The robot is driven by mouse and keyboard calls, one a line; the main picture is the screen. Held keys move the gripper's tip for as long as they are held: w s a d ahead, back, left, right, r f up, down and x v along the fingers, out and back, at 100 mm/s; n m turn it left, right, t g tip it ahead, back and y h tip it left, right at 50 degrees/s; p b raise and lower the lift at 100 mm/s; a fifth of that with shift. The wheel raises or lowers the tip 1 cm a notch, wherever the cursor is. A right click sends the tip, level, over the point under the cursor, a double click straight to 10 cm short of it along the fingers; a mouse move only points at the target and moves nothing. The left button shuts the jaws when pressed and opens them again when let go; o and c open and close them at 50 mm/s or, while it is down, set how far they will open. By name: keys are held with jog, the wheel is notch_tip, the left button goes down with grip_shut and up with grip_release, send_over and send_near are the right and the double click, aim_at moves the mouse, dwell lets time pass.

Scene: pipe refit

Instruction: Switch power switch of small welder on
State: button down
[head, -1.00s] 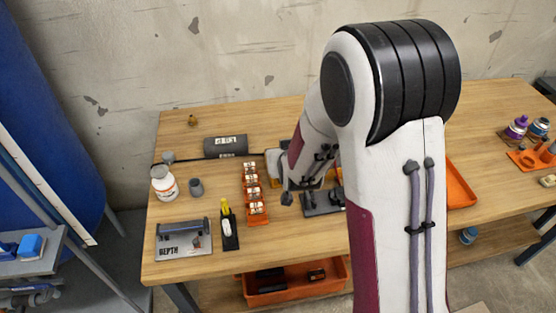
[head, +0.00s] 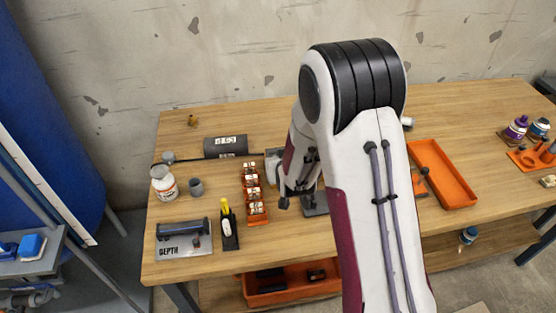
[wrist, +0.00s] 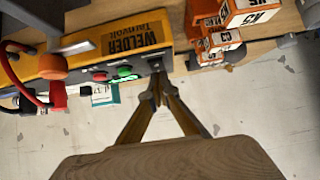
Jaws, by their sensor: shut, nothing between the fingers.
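The small welder (wrist: 130,40) shows upside down in the wrist view, with a yellow-orange panel lettered WELDER and a grey control strip. The strip carries a green button (wrist: 124,72), a red button (wrist: 100,77) and an orange knob (wrist: 54,66). Red and black leads plug in at the left. My gripper (wrist: 160,88) is shut and empty, its fingertips close to the strip's right end, right of the green button. I cannot tell whether they touch it. The power switch's position cannot be made out. In the head view my arm hides most of the welder and the fingertips.
Orange-and-white labelled blocks (wrist: 225,35) stand just right of the fingertips in the wrist view; the head view shows their row (head: 253,190). An orange tray (head: 455,178) lies right of my arm. The bench (head: 300,238) is bare along its front middle.

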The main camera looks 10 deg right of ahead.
jog(key=shift+w+d+f+g, duration=0.1)
jog(key=shift+g, duration=0.2)
dwell(0.4)
jog(key=shift+f, duration=0.15)
jog(key=shift+w, duration=0.1)
jog(key=shift+w+r, duration=0.25)
jog(key=shift+w, duration=0.4)
jog(key=shift+r, duration=0.15)
dwell(0.4)
jog(key=shift+w+r, duration=0.15)
jog(key=shift+r, duration=0.8)
jog(key=shift+w+r, duration=0.15)
jog(key=shift+r, duration=0.75)
jog(key=w+r+v, duration=0.1)
jog(key=v, duration=0.8)
jog(key=shift+r, duration=0.6)
